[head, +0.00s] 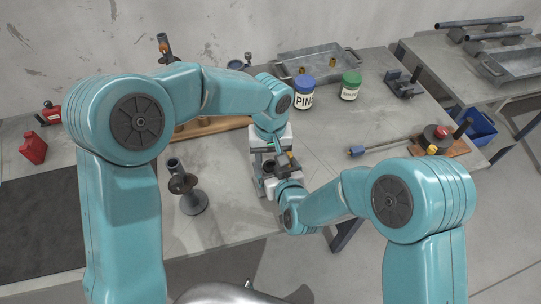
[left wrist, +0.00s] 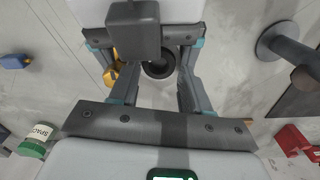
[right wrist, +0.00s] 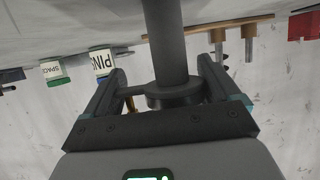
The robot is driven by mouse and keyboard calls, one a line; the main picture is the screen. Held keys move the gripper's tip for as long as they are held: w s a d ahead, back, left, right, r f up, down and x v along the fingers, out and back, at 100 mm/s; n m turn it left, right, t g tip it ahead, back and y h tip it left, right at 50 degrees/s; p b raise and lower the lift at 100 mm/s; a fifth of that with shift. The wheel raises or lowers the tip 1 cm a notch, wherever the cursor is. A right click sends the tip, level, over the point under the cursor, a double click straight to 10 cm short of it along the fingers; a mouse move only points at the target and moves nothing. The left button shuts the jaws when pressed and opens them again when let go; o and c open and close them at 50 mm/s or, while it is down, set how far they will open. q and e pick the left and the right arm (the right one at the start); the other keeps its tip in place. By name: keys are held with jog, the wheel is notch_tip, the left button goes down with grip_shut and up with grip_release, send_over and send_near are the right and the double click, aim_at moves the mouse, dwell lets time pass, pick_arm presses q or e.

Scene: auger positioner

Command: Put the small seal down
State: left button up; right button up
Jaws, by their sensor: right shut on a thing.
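The small seal, a dark ring (right wrist: 173,97), sits between the fingers of my right gripper (right wrist: 160,85), which is shut on it. A dark upright shaft (right wrist: 168,40) passes in front of the ring in the right wrist view. The ring also shows in the left wrist view (left wrist: 160,66). My left gripper (left wrist: 157,82) is open, its fingers apart close to the ring; I see no clear contact. In the head view, my left gripper (head: 273,148) and right gripper (head: 273,180) face each other above the table, and the arms partly hide the ring.
A dark flanged stand (head: 188,195) is on the table to the left. A blue-lidded jar (head: 303,88), a green-lidded jar (head: 350,88) and a metal tray (head: 318,62) stand behind. The front right tabletop is partly clear.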

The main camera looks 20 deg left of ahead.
aim_at(270, 166)
pick_arm(q)
jog(key=shift+d, duration=0.1)
pick_arm(e)
jog(key=shift+r, duration=0.1)
jog(key=o, duration=1.3)
pick_arm(q)
notch_tip(270, 166, up, 13)
pick_arm(e)
jog(key=v, duration=1.2)
jog(key=shift+s, duration=0.1)
pick_arm(q)
jog(key=shift+r, duration=0.1)
